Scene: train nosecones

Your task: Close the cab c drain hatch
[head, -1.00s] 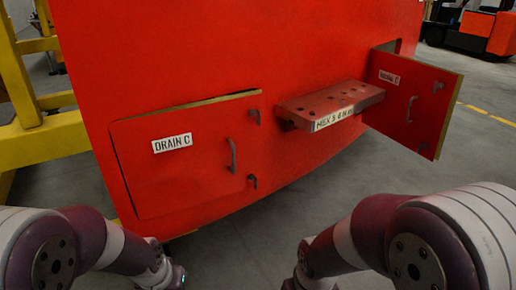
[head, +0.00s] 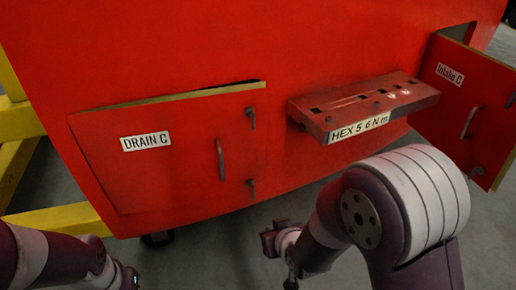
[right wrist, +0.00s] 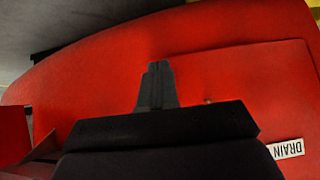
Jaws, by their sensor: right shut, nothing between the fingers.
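The drain C hatch (head: 170,165) is a red panel on the red nosecone, with a "DRAIN C" label (head: 146,141) and a grey handle (head: 221,160). Its tan top edge stands slightly proud, with a dark gap behind, so it is a little ajar. Two small grey latches, upper (head: 251,118) and lower (head: 251,189), sit at its right edge. My right gripper (head: 270,240) is below and right of the hatch, apart from it. In the right wrist view its fingers (right wrist: 157,72) are shut and empty before the red shell, with the label upside down. My left gripper is out of view; only its arm shows.
A red tool shelf (head: 365,105) labelled "HEX 5 6 Nm" juts out right of the hatch. The Intake C door (head: 470,105) stands wide open farther right. Yellow framing (head: 55,220) is at left. Grey floor (head: 225,255) is clear below the nosecone.

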